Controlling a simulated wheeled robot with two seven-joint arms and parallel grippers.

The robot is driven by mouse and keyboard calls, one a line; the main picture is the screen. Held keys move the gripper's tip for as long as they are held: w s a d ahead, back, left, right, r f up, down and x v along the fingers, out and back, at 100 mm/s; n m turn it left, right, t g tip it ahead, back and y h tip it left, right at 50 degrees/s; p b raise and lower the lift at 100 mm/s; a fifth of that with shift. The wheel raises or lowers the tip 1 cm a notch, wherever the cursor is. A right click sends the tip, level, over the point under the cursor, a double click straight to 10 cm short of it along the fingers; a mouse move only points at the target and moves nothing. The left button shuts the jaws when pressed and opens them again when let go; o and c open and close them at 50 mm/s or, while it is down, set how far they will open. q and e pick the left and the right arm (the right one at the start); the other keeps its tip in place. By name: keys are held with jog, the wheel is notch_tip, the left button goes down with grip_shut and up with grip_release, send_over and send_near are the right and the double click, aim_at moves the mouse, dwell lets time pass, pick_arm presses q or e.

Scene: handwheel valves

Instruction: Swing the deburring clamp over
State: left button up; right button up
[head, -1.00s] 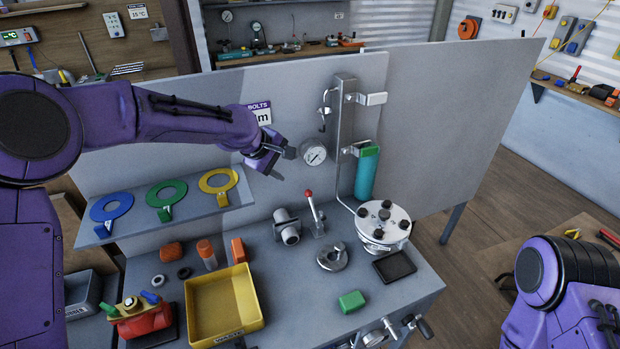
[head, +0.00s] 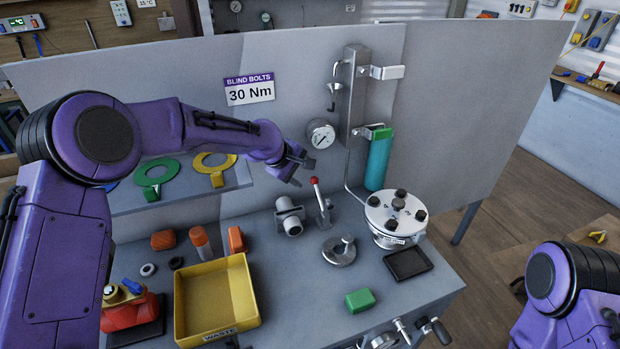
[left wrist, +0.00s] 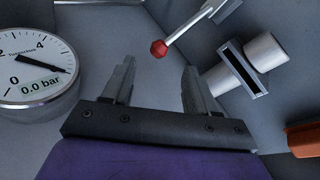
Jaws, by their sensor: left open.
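The deburring clamp looks to be the metal lever (head: 323,203) with a red ball knob (head: 314,181), standing upright on the bench beside a short grey pipe piece (head: 290,217). My left gripper (head: 301,171) is open and empty, just above and left of the knob in the head view. In the left wrist view, the open fingers (left wrist: 159,70) have nothing between them. The red knob (left wrist: 159,48) shows beyond the fingertips, apart from them, its rod running up and right. The pipe piece (left wrist: 245,70) lies to the right. My right gripper is out of view.
A pressure gauge (head: 321,134) sits on the back panel near my left gripper; it also shows in the left wrist view (left wrist: 35,68). A green cylinder (head: 378,160) and a bolted round flange (head: 396,216) stand to the right. A yellow waste tray (head: 215,300) is in front.

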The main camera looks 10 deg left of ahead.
aim_at(312, 179)
pick_arm(q)
jog(key=p+x, duration=0.1)
jog(key=x, duration=0.5)
jog(key=shift+r, duration=0.1)
jog(key=shift+a, duration=0.1)
grip_shut()
